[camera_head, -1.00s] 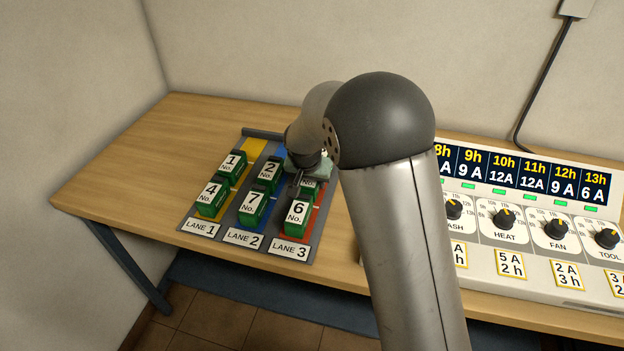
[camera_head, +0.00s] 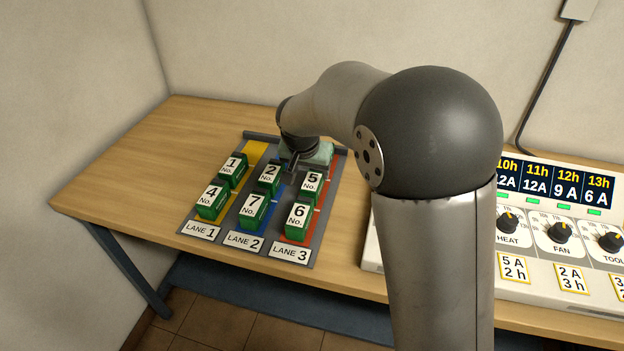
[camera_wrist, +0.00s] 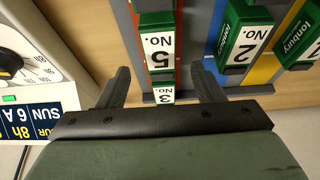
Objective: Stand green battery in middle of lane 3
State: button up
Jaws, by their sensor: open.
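All the batteries in the lanes are green with white number labels. In lane 3 (camera_head: 289,252), battery No. 6 (camera_head: 298,215) stands at the front and No. 5 (camera_head: 312,180) in the middle; No. 5 also shows in the wrist view (camera_wrist: 160,45). My gripper (camera_head: 293,168) is over the back of the lanes, fingers open and apart (camera_wrist: 162,90). Whether the fingers are level with No. 3 cannot be told.
Lane 1 holds batteries No. 1 (camera_head: 233,166) and No. 4 (camera_head: 211,200). Lane 2 holds No. 2 (camera_head: 268,177) and No. 7 (camera_head: 252,208). A control panel (camera_head: 530,250) with knobs stands at right. The table (camera_head: 130,170) is clear left of the lanes.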

jog(key=shift+v, duration=1.9)
jog(key=s+d+n+g, duration=0.1)
jog(key=s+d+g, duration=0.1)
jog(key=s+d, duration=1.05)
jog(key=s+d+f+n+g, duration=0.1)
jog(key=s+d, duration=0.1)
jog(key=s, duration=0.6)
jog(key=s+d+f+n+y, duration=0.1)
jog(key=s+d+f, duration=0.1)
jog(key=s, duration=0.6)
jog(key=shift+s+d+g, duration=0.4)
